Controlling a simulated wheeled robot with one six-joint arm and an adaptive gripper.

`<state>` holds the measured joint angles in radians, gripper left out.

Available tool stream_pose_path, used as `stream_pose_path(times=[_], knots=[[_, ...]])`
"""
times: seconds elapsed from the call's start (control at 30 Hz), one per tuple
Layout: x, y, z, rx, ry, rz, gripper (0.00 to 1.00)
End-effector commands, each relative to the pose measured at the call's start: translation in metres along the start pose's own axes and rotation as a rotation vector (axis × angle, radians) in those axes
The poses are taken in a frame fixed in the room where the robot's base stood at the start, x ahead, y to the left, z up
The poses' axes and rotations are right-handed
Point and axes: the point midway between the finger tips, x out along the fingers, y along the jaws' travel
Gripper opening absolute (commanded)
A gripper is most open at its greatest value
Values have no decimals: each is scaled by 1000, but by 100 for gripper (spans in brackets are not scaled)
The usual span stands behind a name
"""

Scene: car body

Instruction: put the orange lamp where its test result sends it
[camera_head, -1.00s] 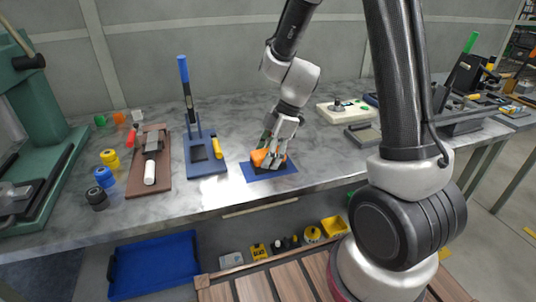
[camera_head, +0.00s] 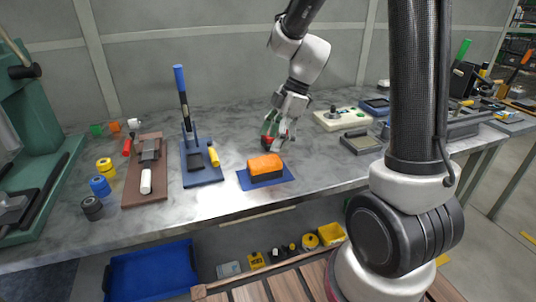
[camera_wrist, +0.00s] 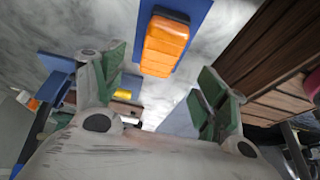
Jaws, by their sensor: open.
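The orange lamp (camera_head: 265,162), an orange block on a dark base, lies on the blue mat (camera_head: 287,177) near the bench's front edge. It also shows in the wrist view (camera_wrist: 166,45), near the top. My gripper (camera_head: 268,146) is just behind and above the lamp, apart from it. Its green-padded fingers are spread with nothing between them in the wrist view (camera_wrist: 162,88). A cream panel (camera_head: 341,118) with a dark knob and a green spot stands at the back right. No test result can be read.
A blue lever press (camera_head: 203,175) and a brown board with tools (camera_head: 130,193) are left of the mat. A grey tray (camera_head: 361,142) lies right. Bare bench lies right of the mat.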

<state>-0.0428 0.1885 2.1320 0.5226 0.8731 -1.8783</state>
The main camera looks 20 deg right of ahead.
Motion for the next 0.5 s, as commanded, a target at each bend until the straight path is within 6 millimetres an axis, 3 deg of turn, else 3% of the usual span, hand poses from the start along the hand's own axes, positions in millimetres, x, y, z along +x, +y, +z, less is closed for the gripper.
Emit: stream_pose_path(times=[0.13, 0.37, 0.5], knots=[[-24, 0, 0, 0, 0, 2, 73], [-37, -1, 0, 6, -2, 1, 73], [-58, -18, 1, 120, -31, 33, 73]])
